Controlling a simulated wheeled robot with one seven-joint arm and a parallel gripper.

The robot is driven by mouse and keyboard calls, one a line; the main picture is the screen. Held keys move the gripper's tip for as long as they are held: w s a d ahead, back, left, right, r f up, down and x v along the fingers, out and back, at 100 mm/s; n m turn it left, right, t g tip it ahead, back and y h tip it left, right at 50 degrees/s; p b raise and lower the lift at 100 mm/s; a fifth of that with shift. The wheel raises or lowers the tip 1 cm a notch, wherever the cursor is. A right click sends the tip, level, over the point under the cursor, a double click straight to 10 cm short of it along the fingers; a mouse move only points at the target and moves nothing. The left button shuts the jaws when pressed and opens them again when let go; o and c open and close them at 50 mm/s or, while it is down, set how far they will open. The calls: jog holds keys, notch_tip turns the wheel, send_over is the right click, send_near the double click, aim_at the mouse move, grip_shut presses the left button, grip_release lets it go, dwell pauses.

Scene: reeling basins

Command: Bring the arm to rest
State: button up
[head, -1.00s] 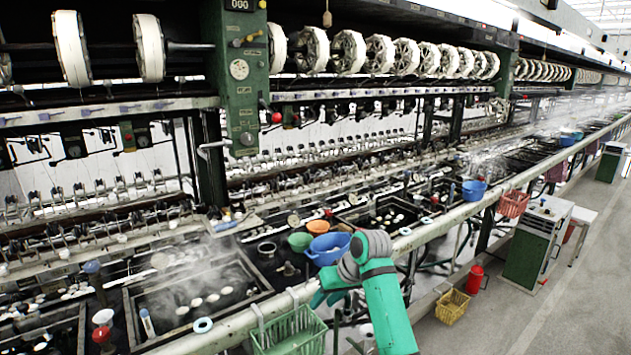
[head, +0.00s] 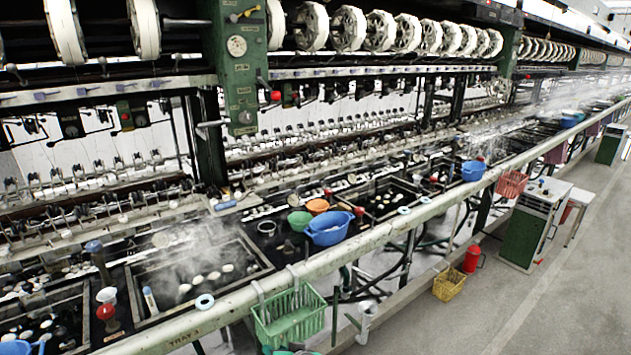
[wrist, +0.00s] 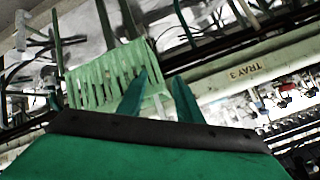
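My gripper (wrist: 160,77) shows in the wrist view as two teal fingers standing apart, with nothing between them. The fingers overlap the light green basket (wrist: 88,78) in that view; I cannot tell how far apart they are in depth. In the head view only a small teal piece of my arm shows at the bottom edge, below the green basket (head: 290,318). The gripper's fingers are not visible there.
The pale rail (head: 235,303) runs along the basins, with the green basket hanging from it. A blue bowl (head: 328,230) sits at the rail. A red can (head: 472,259) and yellow basket (head: 449,284) stand below.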

jog(key=s+d+f+m+t+h, duration=0.1)
jog(key=s+f, duration=0.2)
jog(key=s, duration=0.6)
jog(key=s+d+f+m+t+h, duration=0.1)
jog(key=s+f+m+t+h, duration=0.15)
jog(key=s, duration=0.65)
jog(key=s+d+f+m+t+h, duration=0.1)
jog(key=s+f, duration=0.2)
jog(key=s, duration=0.6)
jog(key=s+d+r+n+t+h, duration=0.1)
jog(key=s+d+r, duration=0.3)
jog(key=s+r, duration=0.3)
jog(key=s+d+r+n+t+h, duration=0.1)
jog(key=s+d+r, duration=0.3)
jog(key=s, duration=1.1)
notch_tip(320, 180, up, 4)
jog(key=shift+s+f+n, duration=0.2)
jog(key=shift+s+n, duration=0.1)
jog(key=shift+n, duration=0.35)
jog(key=shift+d, duration=0.1)
